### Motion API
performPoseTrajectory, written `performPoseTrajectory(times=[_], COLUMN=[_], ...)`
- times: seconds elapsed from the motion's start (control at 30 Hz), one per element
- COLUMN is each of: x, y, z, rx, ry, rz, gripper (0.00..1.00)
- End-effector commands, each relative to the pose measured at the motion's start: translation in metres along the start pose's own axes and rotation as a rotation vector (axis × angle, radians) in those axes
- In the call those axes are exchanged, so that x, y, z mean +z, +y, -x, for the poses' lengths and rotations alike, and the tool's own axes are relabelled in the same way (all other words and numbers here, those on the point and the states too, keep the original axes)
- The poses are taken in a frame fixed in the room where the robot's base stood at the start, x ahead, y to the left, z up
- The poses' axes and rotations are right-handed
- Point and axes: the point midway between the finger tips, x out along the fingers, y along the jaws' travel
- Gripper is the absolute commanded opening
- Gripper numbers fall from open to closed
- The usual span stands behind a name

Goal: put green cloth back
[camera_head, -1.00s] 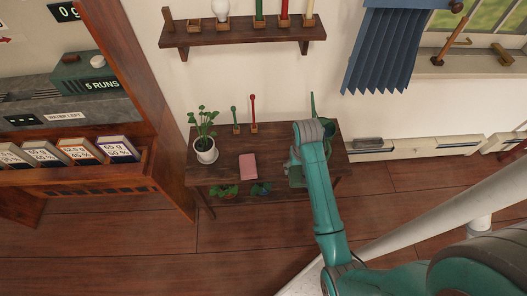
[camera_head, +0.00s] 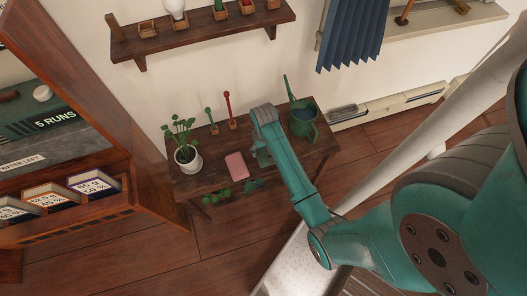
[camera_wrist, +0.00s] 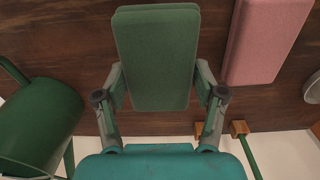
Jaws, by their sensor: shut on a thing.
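The green cloth (camera_wrist: 155,60), a folded flat block, is between the two fingers of my gripper (camera_wrist: 159,78) in the wrist view. My gripper is shut on it over the dark wooden table (camera_head: 215,190). A pink folded cloth (camera_wrist: 265,40) lies on the table beside it; it also shows in the head view (camera_head: 236,166), just left of my gripper (camera_head: 261,154). In the head view my arm hides most of the green cloth. I cannot tell whether the green cloth touches the table.
A green watering can (camera_head: 303,124) stands right of my gripper, also in the wrist view (camera_wrist: 40,115). A potted plant (camera_head: 186,152) stands at the table's left. A green stick (camera_head: 211,120) and a red stick (camera_head: 229,108) stand in small holders at the back.

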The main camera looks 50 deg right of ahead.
Motion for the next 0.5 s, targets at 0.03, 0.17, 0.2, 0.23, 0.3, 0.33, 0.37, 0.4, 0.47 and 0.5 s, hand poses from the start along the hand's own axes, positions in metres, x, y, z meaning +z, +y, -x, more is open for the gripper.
performPoseTrajectory(times=[0.03, 0.17, 0.2, 0.23, 0.3, 0.33, 0.37, 0.4, 0.47, 0.5], x=[0.001, 0.001, 0.001, 0.001, 0.001, 0.001, 0.001, 0.001, 0.001, 0.001], y=[0.0, 0.0, 0.0, 0.0, 0.0, 0.0, 0.0, 0.0, 0.0, 0.0], z=[-0.005, -0.023, -0.028, -0.03, -0.033, -0.033, -0.033, -0.033, -0.033, -0.033], rx=[0.0, 0.0, 0.0, 0.0, 0.0, 0.0, 0.0, 0.0, 0.0, 0.0], ry=[-0.002, -0.003, -0.003, -0.002, -0.001, -0.001, -0.001, -0.001, -0.001, -0.001], rz=[0.0, 0.0, 0.0, 0.0, 0.0, 0.0, 0.0, 0.0, 0.0, 0.0], gripper=[0.26, 0.26, 0.26, 0.26, 0.26, 0.26, 0.26, 0.26, 0.72, 0.82])
